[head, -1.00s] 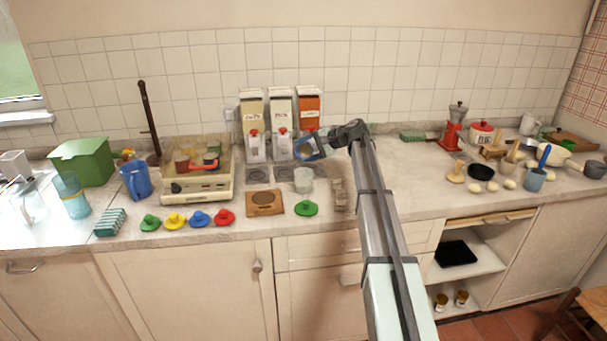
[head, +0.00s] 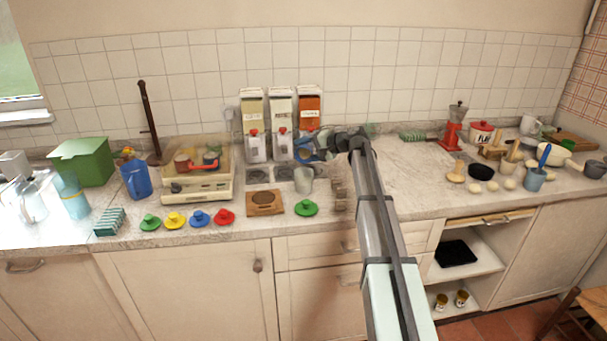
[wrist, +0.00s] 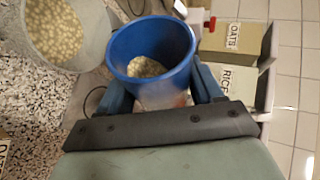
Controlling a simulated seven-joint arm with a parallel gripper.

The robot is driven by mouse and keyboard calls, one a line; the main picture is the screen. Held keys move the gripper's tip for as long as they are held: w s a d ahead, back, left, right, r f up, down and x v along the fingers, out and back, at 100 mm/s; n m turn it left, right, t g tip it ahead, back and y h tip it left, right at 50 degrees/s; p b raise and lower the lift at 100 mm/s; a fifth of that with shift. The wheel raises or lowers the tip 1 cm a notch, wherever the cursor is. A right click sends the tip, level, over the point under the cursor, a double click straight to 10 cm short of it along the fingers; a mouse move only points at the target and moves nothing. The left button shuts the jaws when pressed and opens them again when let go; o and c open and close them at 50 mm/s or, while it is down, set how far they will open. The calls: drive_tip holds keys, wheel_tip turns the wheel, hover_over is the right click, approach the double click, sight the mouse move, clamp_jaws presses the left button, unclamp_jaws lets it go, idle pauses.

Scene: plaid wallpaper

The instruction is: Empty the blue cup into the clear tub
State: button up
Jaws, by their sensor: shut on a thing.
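My gripper (wrist: 160,92) is shut on the blue cup (wrist: 123,43), with a finger on either side of it. Pale contents (wrist: 146,68) show deep inside the cup. In the head view my gripper (head: 325,146) holds the blue cup (head: 305,150) above the counter, in front of the cartons. The clear tub (head: 304,182) stands on the counter just below and in front of the cup. In the wrist view the clear tub (wrist: 92,50) is at upper left, beside the cup, with round beige pieces in it. I cannot tell the cup's exact tilt.
Red-spouted cartons (head: 282,115) stand behind the cup; the wrist view shows oats (wrist: 232,38) and rice (wrist: 240,80) labels. A green knobbed lid (head: 306,208) and a wooden board (head: 265,203) lie near the tub.

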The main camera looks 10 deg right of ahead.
sight(311, 150)
drive_tip(key=shift+s+a+f+n+t, duration=0.1)
drive_tip(key=shift+s+f+n+t, duration=0.1)
drive_tip(key=shift+f+n+t, duration=0.1)
drive_tip(key=shift+s+a+r+n+t, duration=0.1)
drive_tip(key=shift+s+r+n+t, duration=0.2)
drive_tip(key=shift+r+n+t, duration=0.25)
drive_tip(key=shift+s+a+r+n+t, duration=0.1)
drive_tip(key=shift+s+r+n+t, duration=0.2)
drive_tip(key=shift+n+t, duration=0.35)
drive_tip(key=shift+s+a+r+n+t+y, duration=0.1)
drive_tip(key=shift+s+r+n+t+y, duration=0.15)
drive_tip(key=shift+n, duration=0.3)
drive_tip(key=shift+s+r+n+t+y, duration=0.15)
drive_tip(key=shift+s+n+t, duration=0.2)
drive_tip(key=shift+n, duration=0.2)
idle(0.6)
drive_tip(key=shift+w+d+f+m+g+h, duration=0.1)
drive_tip(key=shift+w+f+m+g+h, duration=0.1)
drive_tip(key=shift+w+m+g, duration=0.25)
drive_tip(key=shift+w+d+f+m+g+h, duration=0.15)
drive_tip(key=shift+w+m+g, duration=0.15)
drive_tip(key=shift+m, duration=0.25)
drive_tip(key=shift+f+m, duration=0.15)
drive_tip(key=shift+m, duration=0.15)
drive_tip(key=shift+w+g, duration=0.15)
drive_tip(key=shift+g, duration=0.1)
